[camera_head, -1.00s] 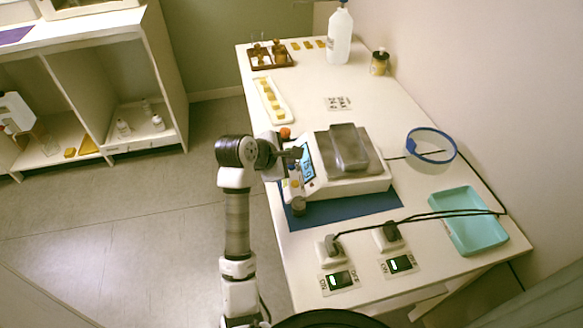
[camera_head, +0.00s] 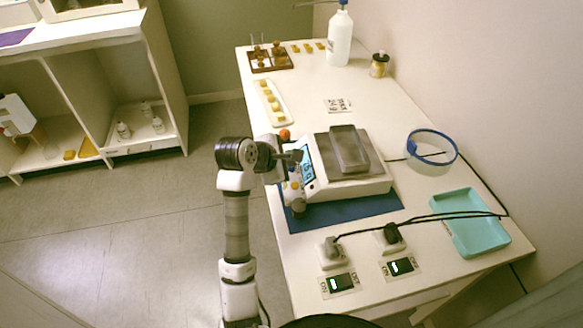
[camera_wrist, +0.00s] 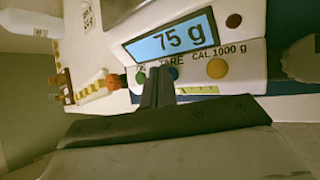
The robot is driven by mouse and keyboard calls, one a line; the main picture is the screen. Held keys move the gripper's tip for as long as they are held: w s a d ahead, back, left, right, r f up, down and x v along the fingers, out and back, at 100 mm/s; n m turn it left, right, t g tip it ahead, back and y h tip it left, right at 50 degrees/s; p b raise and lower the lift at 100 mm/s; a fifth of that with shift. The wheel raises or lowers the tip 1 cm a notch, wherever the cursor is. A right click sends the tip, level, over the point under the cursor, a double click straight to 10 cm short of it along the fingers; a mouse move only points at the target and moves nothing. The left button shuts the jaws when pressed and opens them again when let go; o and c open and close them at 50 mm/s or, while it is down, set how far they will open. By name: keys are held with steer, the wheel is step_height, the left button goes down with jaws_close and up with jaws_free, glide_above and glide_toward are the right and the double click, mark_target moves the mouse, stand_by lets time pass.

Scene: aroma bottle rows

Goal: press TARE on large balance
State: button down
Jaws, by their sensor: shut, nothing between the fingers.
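A blue button (camera_wrist: 174,73) sits by the TARE label, partly hidden behind my fingers. A green button (camera_wrist: 140,79) is to its left and a yellow button (camera_wrist: 217,68) by CAL 1000 g to its right. My gripper (camera_head: 297,156) is shut and empty at the balance's front panel. Its tips show in the wrist view (camera_wrist: 158,73) in front of the TARE area; contact cannot be told.
An orange-red knob (camera_head: 285,135) stands beside the balance. A yellow-sample tray (camera_head: 270,102) is behind.

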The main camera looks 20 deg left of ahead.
steer(key=shift+f, duration=0.15)
stand_by(0.7)
steer(key=shift+r, duration=0.8)
steer(key=shift+r, duration=0.1)
step_height(320, 180, up, 5)
steer(key=shift+f+p, duration=0.1)
steer(key=shift+p, duration=0.7)
